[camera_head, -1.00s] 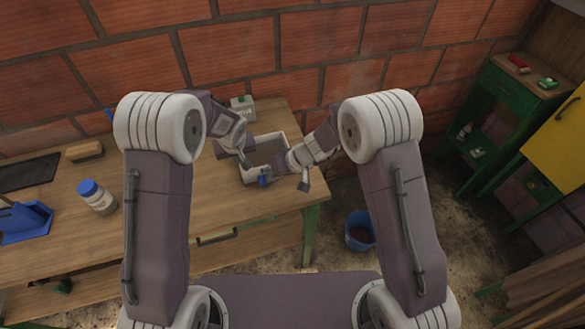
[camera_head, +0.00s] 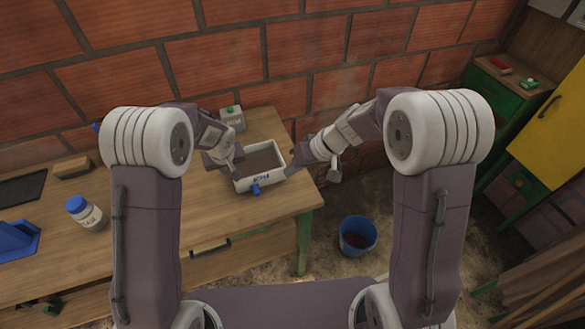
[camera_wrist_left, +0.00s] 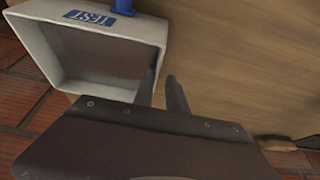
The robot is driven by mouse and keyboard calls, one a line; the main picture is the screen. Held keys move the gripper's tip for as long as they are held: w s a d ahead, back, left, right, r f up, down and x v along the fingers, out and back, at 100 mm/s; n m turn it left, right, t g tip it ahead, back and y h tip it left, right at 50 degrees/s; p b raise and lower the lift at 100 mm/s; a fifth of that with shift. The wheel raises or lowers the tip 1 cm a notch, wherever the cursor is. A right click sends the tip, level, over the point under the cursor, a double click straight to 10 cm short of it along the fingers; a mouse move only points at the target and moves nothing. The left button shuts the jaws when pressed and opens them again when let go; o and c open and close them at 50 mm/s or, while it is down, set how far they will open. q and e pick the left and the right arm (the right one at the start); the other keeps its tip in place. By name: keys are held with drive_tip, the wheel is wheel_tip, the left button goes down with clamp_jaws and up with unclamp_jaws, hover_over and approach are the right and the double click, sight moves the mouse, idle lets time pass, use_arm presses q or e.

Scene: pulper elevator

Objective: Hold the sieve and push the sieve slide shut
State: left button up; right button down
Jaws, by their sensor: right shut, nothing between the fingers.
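The sieve (camera_head: 282,165) is a white open box on the wooden bench against the brick wall. Its front bears a blue label and a blue slide handle (camera_head: 255,190); in the left wrist view the handle (camera_wrist_left: 123,6) is cut by the top edge. My left gripper (camera_head: 234,172) is at the sieve's left wall. My right gripper (camera_head: 291,170) is shut and empty beside the sieve's right front corner; contact is unclear. How far the slide is in is unclear.
A blue-capped jar (camera_head: 86,213), a brush (camera_head: 72,167) and a blue dustpan (camera_head: 18,240) are further left. A blue bucket (camera_head: 357,236) stands on the floor right of the bench.

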use_arm(q)
drive_tip(key=shift+s+f, duration=0.2)
drive_tip(key=shift+f, duration=0.1)
drive_tip(key=shift+d+r, duration=0.1)
drive_tip(key=shift+r, duration=0.15)
drive_tip(key=v, duration=1.1)
drive_tip(key=shift+r, duration=0.5)
